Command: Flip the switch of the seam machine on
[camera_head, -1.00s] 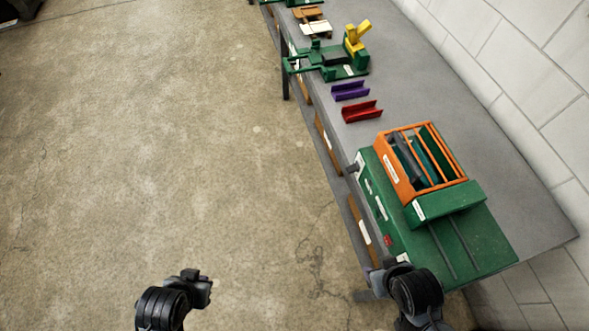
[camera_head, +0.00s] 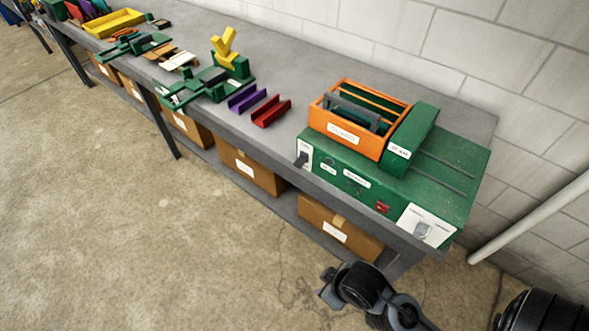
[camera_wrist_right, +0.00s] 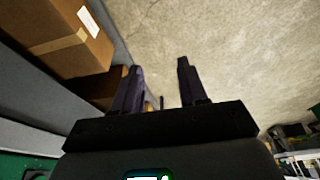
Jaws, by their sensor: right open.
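The seam machine (camera_head: 455,190) appears to be the green box at the near end of the grey bench. A white plate with a small grey switch (camera_head: 421,231) is at the right end of its front; its setting is too small to tell. A dark lever (camera_head: 302,159) on another white plate is at the left end, and a red button (camera_head: 382,207) sits between. My right gripper (camera_head: 326,286) is in front of and below the bench edge, apart from the machine. Its fingers (camera_wrist_right: 158,75) are open and empty in the right wrist view. My left gripper is out of view.
An orange toolbox (camera_head: 345,135) stands on the machine. Red (camera_head: 271,112) and purple (camera_head: 247,98) channels and a green tool with a yellow part (camera_head: 224,45) lie left along the bench. Cardboard boxes (camera_head: 340,228) fill the lower shelf. The floor in front is clear.

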